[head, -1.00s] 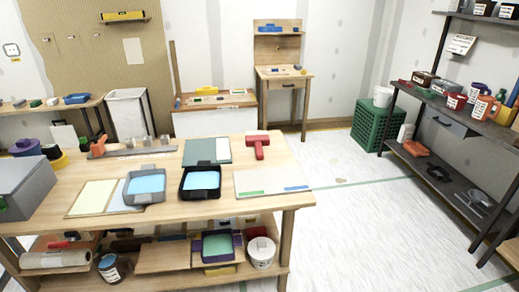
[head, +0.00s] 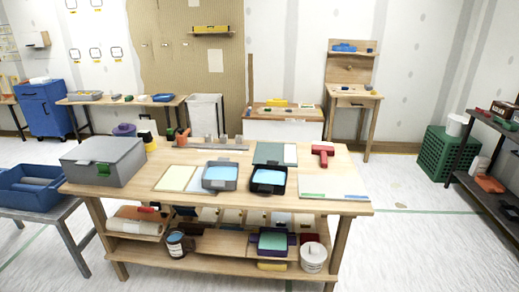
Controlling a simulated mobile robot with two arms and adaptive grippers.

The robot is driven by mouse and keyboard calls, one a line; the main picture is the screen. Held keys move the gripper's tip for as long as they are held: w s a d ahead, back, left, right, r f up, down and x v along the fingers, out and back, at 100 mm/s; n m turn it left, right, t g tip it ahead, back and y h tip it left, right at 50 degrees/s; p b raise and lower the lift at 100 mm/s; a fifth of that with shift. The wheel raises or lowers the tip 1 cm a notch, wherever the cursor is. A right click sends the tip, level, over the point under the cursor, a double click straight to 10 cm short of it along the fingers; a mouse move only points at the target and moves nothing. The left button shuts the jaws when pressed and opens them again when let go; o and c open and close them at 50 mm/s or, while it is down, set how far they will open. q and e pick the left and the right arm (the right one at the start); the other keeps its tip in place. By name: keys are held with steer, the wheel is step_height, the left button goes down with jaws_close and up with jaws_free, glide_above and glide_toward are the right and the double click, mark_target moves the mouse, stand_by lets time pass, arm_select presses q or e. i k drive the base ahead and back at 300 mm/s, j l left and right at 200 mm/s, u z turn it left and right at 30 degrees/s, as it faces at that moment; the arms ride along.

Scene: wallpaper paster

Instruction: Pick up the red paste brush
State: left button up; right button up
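A red brush-like tool with a wide head and short handle (head: 323,153) lies on the wooden workbench (head: 268,205), near its back right. I cannot tell from here whether it is the paste brush. Another small red item (head: 148,209) shows on the lower shelf at the left, near a beige roll, too small to make out. Neither of my grippers is in view.
On the bench are a grey toolbox (head: 103,163), two trays of blue liquid (head: 219,177) (head: 268,180) and a pale board (head: 333,187). A blue bin (head: 40,187) stands on a side table at left. A green crate (head: 443,153) stands at right. Floor right of the bench is clear.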

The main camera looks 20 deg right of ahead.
mark_target(323, 149)
steer(key=i+l+u, duration=0.1)
steer(key=l+u, duration=0.2)
steer(key=u, duration=0.15)
steer(key=l+u, duration=0.7)
steer(key=u, duration=0.25)
steer(key=k+l, duration=0.1)
steer(key=l, duration=0.5)
steer(key=k+l, duration=0.1)
steer(key=l, duration=1.05)
steer(key=k+l, duration=0.15)
steer(key=l, duration=0.45)
steer(key=k+l, duration=0.1)
steer(key=l, duration=0.5)
